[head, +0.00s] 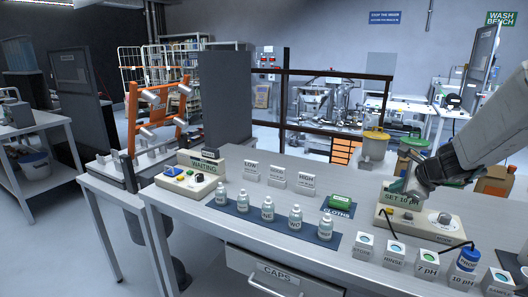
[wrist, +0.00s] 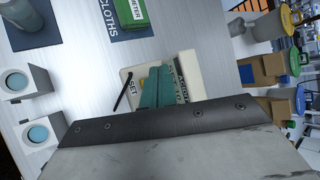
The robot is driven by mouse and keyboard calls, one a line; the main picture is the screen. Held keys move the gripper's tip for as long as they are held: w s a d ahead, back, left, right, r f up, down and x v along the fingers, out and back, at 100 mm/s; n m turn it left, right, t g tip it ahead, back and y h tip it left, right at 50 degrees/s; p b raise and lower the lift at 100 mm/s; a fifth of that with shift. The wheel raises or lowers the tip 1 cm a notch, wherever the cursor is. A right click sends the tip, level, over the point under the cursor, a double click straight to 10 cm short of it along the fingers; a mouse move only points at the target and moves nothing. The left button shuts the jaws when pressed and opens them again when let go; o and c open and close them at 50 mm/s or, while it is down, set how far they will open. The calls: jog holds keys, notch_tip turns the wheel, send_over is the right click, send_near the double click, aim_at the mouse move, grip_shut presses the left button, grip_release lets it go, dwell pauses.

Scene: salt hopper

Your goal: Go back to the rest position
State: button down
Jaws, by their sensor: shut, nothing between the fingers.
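My gripper (head: 402,188) is at the end of my arm on the right side of the head view, in front of or just over the cream meter box (head: 440,228) marked "SET 10 pH". In the wrist view the teal fingers (wrist: 157,88) are together with nothing between them, and they cover part of the same meter box (wrist: 130,100). I cannot tell whether the fingertips touch the box.
Several bottles (head: 267,210) stand on a blue mat (head: 240,210). A green cloth pack (head: 340,202), labelled cubes (head: 427,264) and a blue-capped probe holder (head: 467,260) are near. A "WAITING" box (head: 190,182) stands left.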

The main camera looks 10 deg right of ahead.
jog(key=s+a+r+n+g+y, duration=0.1)
jog(key=s+a+n+g+y, duration=0.35)
jog(key=s+a+n, duration=1.05)
jog(key=s+a+r+n+g+h, duration=0.1)
jog(key=s+r+n+h, duration=0.1)
jog(key=s, duration=0.7)
jog(key=s+a+r+n+g+h, duration=0.2)
jog(key=s+r+n+h, duration=0.1)
jog(key=s+n, duration=0.4)
jog(key=shift+s+a+h, duration=0.25)
jog(key=shift+s+h, duration=0.4)
jog(key=shift+s, duration=0.55)
jog(key=shift+d, duration=0.1)
